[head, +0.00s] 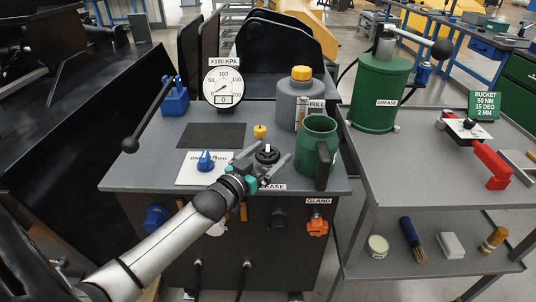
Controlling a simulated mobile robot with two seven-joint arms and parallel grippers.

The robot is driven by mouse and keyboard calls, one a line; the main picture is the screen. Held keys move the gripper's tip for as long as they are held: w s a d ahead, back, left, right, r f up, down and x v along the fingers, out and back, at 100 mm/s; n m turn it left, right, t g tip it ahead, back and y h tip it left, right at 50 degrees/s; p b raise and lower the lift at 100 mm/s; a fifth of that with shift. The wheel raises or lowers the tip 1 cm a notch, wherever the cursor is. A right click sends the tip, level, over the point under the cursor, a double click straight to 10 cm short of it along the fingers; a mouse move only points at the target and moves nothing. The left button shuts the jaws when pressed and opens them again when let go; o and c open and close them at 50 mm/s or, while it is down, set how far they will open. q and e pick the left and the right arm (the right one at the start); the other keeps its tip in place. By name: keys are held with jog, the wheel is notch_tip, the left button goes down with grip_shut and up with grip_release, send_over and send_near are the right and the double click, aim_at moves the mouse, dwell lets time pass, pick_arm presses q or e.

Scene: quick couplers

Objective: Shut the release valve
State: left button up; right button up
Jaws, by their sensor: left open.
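The release valve is most likely the black round knob (267,156) with a white mark, on the front part of the grey bench top. A label (272,187) on the front edge below it reads "...EASE", its start hidden by my gripper. My left gripper (269,152) is open, with one finger on each side of the knob. I cannot tell whether the fingers touch it. A pressure gauge (223,86) marked X100 KPA stands behind, its needle toward the low left part of the dial. My right gripper is out of view.
A green jug (317,145) stands close right of the knob, with a grey yellow-capped bottle (299,105) behind it. A small yellow cap (260,131) and a blue knob (205,161) on a white plate are nearby. A long black-knobbed lever (148,118) slants at left.

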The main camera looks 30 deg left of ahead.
aim_at(260, 162)
pick_arm(q)
jog(key=shift+s, duration=0.1)
jog(key=shift+s, duration=0.2)
jog(key=s+p, duration=0.2)
jog(key=s, duration=0.3)
jog(key=shift+s+a, duration=0.15)
jog(key=shift+a, duration=0.05)
jog(key=s+p, duration=0.2)
jog(key=s, duration=0.7)
jog(key=shift+s+a, duration=0.2)
jog(key=shift+a, duration=0.05)
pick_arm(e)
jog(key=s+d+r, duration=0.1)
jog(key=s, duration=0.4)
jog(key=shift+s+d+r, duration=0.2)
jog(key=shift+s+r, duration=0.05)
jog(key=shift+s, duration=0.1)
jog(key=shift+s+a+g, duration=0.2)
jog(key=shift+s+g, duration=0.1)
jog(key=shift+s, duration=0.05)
